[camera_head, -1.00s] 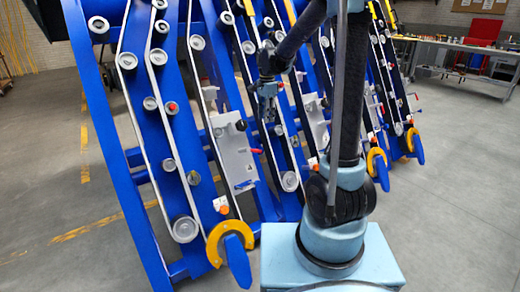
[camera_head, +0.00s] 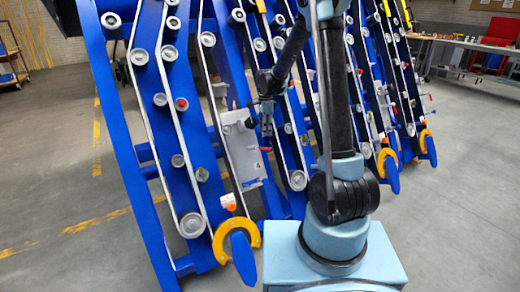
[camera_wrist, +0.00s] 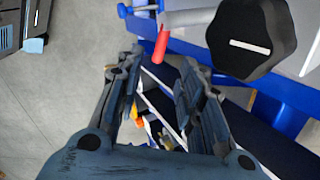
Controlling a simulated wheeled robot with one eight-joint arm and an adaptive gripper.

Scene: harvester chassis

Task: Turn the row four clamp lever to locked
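The row four panel (camera_head: 242,158) is a light grey plate marked 4 on the blue chassis. A small red lever (camera_head: 265,149) sticks out at its right edge, and a black knob (camera_head: 251,122) sits above it. In the wrist view the red lever (camera_wrist: 161,44) hangs from a grey cylinder just beyond my fingertips. The black knob (camera_wrist: 250,38), with a white bar on its face, is large at the upper right. My gripper (camera_wrist: 158,75) is open and empty, apart from the lever. In the head view my gripper (camera_head: 267,125) is beside the panel, partly hiding its edge.
Blue chassis beams and belt rows with rollers stand close on both sides of my arm. Yellow hooks (camera_head: 240,222) with blue tips jut out at the lower ends. A workbench (camera_head: 480,60) is at the back right. The grey floor at the left is mostly clear.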

